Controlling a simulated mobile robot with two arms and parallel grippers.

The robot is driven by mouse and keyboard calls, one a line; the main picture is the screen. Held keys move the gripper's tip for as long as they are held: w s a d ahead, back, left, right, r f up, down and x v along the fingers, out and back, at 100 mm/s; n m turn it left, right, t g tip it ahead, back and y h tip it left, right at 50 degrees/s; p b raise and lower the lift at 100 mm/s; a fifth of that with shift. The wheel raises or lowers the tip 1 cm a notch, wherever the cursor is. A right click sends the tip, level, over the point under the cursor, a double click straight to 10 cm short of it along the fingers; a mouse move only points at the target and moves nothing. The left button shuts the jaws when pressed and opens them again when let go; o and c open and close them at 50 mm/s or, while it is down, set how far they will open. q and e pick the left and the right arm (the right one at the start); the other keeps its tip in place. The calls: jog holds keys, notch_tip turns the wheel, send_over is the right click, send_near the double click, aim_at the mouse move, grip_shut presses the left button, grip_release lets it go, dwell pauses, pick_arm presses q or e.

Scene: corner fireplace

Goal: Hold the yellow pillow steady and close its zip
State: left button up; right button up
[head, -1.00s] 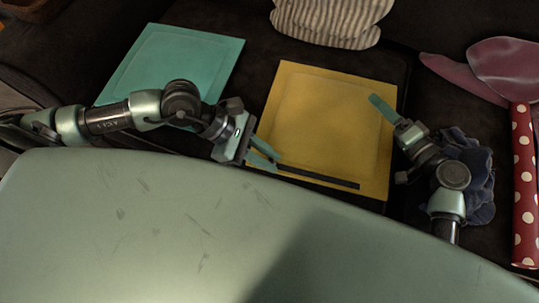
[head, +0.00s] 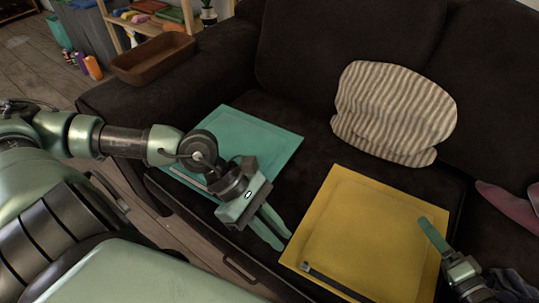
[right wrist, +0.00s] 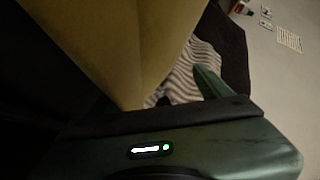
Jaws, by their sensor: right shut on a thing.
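The yellow pillow (head: 370,235) lies flat on the dark sofa seat. A dark zip strip (head: 340,284) runs along its near edge, with a small grey pull (head: 305,267) at the strip's left end. My right gripper (head: 432,238) is shut on the pillow's right edge. The pillow (right wrist: 125,45) fills much of the right wrist view, with one green finger (right wrist: 208,84) beside it. My left gripper (head: 284,241) is just left of the pillow, near the pull but apart from it. Its fingers look slightly parted, with nothing seen between them.
A teal pillow (head: 275,140) lies to the left, partly behind my left arm. A striped cushion (head: 392,110) leans on the sofa back. A brown tray (head: 153,58) is at upper left. A pink item (head: 508,203) lies at the right.

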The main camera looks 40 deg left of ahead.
pick_arm(q)
jog(key=shift+v, duration=1.15)
pick_arm(e)
jog(key=shift+d+f, duration=0.15)
jog(key=shift+f, duration=0.2)
jog(key=o, duration=1.8)
jog(key=shift+r, duration=0.15)
jog(key=shift+s, duration=0.1)
